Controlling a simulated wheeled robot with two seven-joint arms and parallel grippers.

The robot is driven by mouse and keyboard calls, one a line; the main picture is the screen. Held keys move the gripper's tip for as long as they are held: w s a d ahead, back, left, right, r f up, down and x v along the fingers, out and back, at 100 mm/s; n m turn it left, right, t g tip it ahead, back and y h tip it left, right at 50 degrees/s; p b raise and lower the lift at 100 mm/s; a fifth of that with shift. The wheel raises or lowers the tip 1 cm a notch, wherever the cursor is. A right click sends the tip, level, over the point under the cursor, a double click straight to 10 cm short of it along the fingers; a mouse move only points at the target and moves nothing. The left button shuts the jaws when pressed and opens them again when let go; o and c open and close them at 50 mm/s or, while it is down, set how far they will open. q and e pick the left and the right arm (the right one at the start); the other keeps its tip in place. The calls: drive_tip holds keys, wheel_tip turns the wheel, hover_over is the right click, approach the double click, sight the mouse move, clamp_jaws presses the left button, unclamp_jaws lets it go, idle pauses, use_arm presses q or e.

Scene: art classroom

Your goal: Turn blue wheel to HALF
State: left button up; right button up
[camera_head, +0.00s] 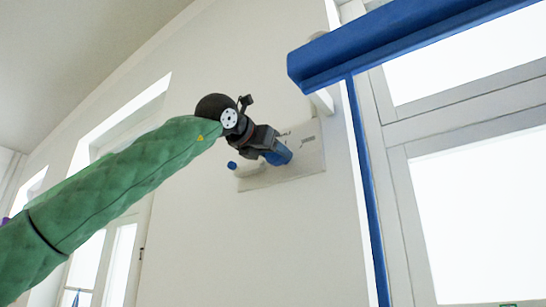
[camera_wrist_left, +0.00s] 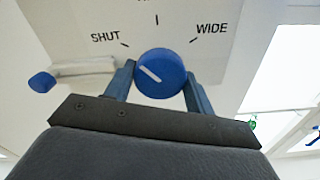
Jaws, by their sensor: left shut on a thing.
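The blue wheel (camera_wrist_left: 160,73) is a round knob on a pale wall plate (camera_wrist_left: 185,30). Its white pointer line slants to the upper left, towards the SHUT side. SHUT is printed left of the wheel and WIDE right of it. A tick stands above it; the label there is cut off by the picture edge. My left gripper (camera_wrist_left: 161,80) is shut on the wheel, one finger on each side. In the head view my left gripper (camera_head: 277,153) reaches the plate (camera_head: 300,165) and mostly hides the wheel. My right gripper is not in view.
A small blue knob (camera_head: 232,165) sits left of the wheel by a pale bar; it also shows in the left wrist view (camera_wrist_left: 41,82). A blue beam (camera_head: 390,40) and a thin blue post (camera_head: 368,190) stand to the right, before a window (camera_head: 475,205).

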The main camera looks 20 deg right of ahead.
use_arm(q)
drive_tip(key=shift+m+b, duration=0.6)
drive_tip(key=shift+m, duration=3.6)
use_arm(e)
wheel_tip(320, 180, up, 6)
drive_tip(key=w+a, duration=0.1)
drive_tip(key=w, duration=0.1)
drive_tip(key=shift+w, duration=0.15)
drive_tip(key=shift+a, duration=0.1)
use_arm(q)
drive_tip(key=o, duration=1)
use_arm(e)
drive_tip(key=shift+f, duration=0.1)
